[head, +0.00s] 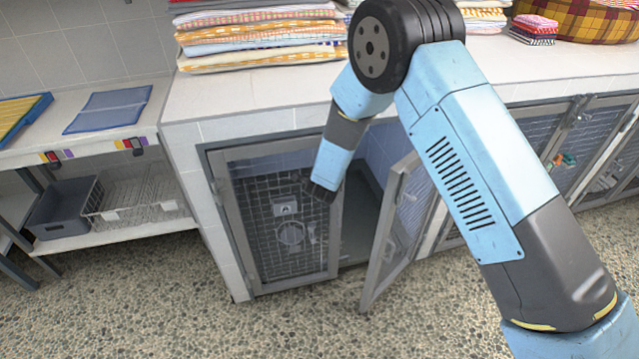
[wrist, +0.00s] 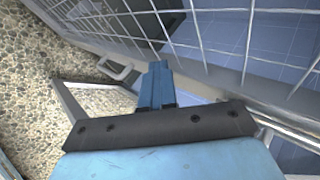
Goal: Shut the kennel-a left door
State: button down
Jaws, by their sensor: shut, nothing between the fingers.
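The left door (head: 287,222) of the near kennel is a grey-framed wire mesh panel with a small white plate and a round ring on it. In the head view it stands at or close to the front frame; whether it is fully shut I cannot tell. My gripper (head: 322,192) is at the upper free edge of this door; its fingertips are hard to make out there. In the wrist view my gripper (wrist: 157,72) is shut and empty, its blue fingers close to a grey bar below wire mesh (wrist: 215,40). Contact is unclear.
The right door (head: 395,232) of the same kennel stands open, swung out over the pebbled floor (head: 200,325). Folded towels (head: 260,35) lie on the counter (head: 190,100) above. A shelf with a grey bin (head: 65,208) and wire basket (head: 135,195) is at left.

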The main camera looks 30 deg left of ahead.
jog(key=shift+w+a+r, duration=0.1)
jog(key=shift+a+r, duration=0.15)
jog(key=shift+a, duration=0.35)
jog(key=s+d+r, duration=0.6)
jog(key=s+d, duration=0.2)
jog(key=s, duration=0.1)
jog(key=shift+d, duration=0.3)
